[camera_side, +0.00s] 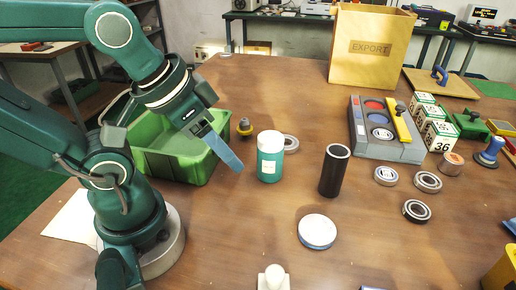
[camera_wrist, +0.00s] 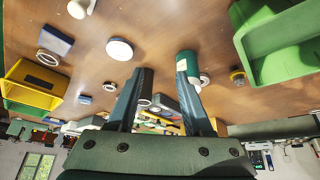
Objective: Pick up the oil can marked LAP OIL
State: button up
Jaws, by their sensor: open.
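A green can with a white lid and a small pale label (camera_side: 270,160) stands upright on the table in the side view; its label is too small to read, so I cannot confirm LAP OIL. It also shows in the wrist view (camera_wrist: 191,62), partly hidden by the right-hand finger. My gripper (camera_side: 238,166) is left of the can in the side view, beside the green bin, with its fingers pointing down and right. In the wrist view my gripper (camera_wrist: 163,69) has its fingers spread apart, with nothing held between them.
A green bin (camera_side: 205,168) is at the left. A black cylinder (camera_side: 334,171) stands right of the can, and a bearing ring (camera_side: 290,143) lies close behind it. A small yellow-and-grey object (camera_side: 245,127) is near the bin. A round white-topped disc (camera_side: 317,231) lies in front.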

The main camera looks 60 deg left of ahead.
jog(key=o, duration=0.7)
notch_tip(320, 180, up, 5)
jog(key=m+t+y, duration=0.5)
jog(key=m+y, duration=0.3)
jog(key=m, duration=2.1)
send_over(266, 147)
jog(key=s+d, duration=0.1)
jog(key=s, duration=0.1)
notch_tip(266, 147, down, 12)
jog(key=shift+w+d+r, duration=0.1)
jog(key=shift+r, duration=0.1)
jog(key=shift+f, duration=0.45)
jog(key=shift+t, duration=0.3)
jog(key=shift+x, duration=2.55)
